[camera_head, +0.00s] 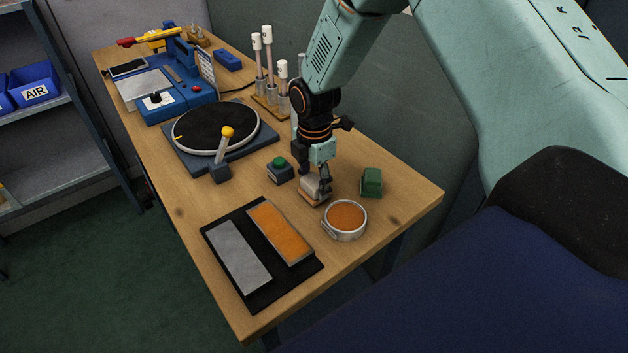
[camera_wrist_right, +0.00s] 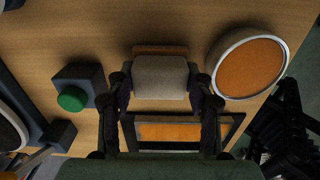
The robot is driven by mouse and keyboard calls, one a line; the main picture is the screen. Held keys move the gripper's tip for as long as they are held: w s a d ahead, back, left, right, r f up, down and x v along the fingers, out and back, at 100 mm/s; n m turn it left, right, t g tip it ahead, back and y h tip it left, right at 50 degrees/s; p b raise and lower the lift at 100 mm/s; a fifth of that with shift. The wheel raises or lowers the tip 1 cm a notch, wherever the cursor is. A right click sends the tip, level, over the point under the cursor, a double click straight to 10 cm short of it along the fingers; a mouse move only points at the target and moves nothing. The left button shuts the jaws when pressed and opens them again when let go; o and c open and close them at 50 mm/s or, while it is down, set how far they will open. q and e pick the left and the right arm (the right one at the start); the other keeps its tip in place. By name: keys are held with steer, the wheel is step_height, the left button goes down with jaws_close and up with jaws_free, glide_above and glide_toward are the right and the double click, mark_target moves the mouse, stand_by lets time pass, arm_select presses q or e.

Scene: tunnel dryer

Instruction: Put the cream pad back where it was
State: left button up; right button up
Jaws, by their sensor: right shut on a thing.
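The cream pad (camera_head: 311,184) is a small pale block with a brown layer along one edge. It is between the fingers of my right gripper (camera_head: 318,189), at the right-hand part of the wooden table. In the right wrist view the cream pad (camera_wrist_right: 160,76) fills the gap between the two fingers of my right gripper (camera_wrist_right: 160,84), which is shut on it. The pad is at or just above the tabletop; I cannot tell whether it touches. My left gripper is not in view.
A round tin with an orange surface (camera_head: 345,217) and a green block (camera_head: 371,182) stand close by. A green button box (camera_head: 280,169) is to the left. A black tray (camera_head: 276,288) with grey and orange plates lies in front. A turntable (camera_head: 217,127) stands further back.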

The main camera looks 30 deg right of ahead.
mark_target(316, 178)
steer(key=shift+w+d+f, duration=0.1)
steer(key=shift+d+f, duration=0.2)
steer(key=shift+f, duration=0.05)
steer(key=o, duration=0.9)
steer(key=shift+d+f, duration=0.1)
steer(key=shift+d, duration=0.1)
steer(key=shift+o, duration=1.3)
steer(key=shift+a, duration=0.25)
steer(key=shift+o, duration=0.3)
steer(key=shift+a+r, duration=0.3)
steer(key=shift+r, duration=0.05)
steer(key=shift+d+f, duration=0.1)
steer(key=shift+d, duration=0.2)
steer(key=shift+d+r, duration=0.15)
steer(key=shift+r, duration=0.05)
step_height(316, 178, up, 10)
steer(key=shift+r+p, duration=0.2)
steer(key=shift+p, duration=0.15)
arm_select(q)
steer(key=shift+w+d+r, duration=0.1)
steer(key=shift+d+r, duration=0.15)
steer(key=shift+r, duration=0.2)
arm_select(e)
steer(key=shift+r, duration=0.65)
